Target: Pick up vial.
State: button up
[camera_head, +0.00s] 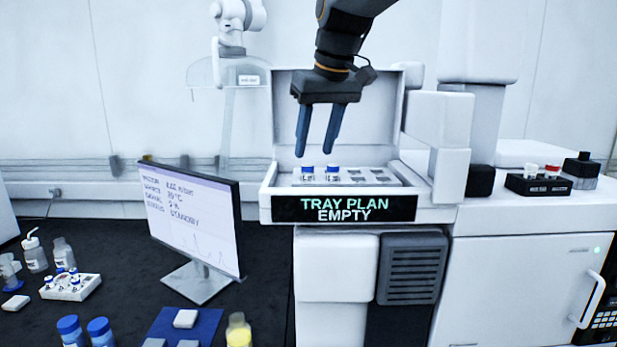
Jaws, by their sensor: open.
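Two small vials with blue caps stand in the white tray of the chromatography unit: a left vial (308,174) and a right vial (333,174). The other positions in the tray (372,178) hold no vials that I can see. My gripper (314,155) hangs above the two vials, fingers pointing down, open and empty. More small blue-capped vials (61,279) stand in a white rack (72,291) on the dark bench at left. The tray's front label reads "TRAY PLAN EMPTY" (344,209).
A raised lid (285,110) stands behind the tray, with a white housing (437,120) at its right. A monitor (192,215) stands close at left. Bottles (70,328), a yellow-filled bottle (238,332) and a blue mat (205,325) are on the bench. A black vial holder (538,184) is at right.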

aim_at(308, 165)
jog(key=x, duration=0.1)
jog(key=p+x, duration=0.1)
jog(key=x, duration=0.1)
jog(key=p+x, duration=0.1)
jog(key=shift+s+a+f, duration=0.1)
jog(key=shift+a+f, duration=0.3)
jog(key=shift+c, duration=0.5)
grip_shut()
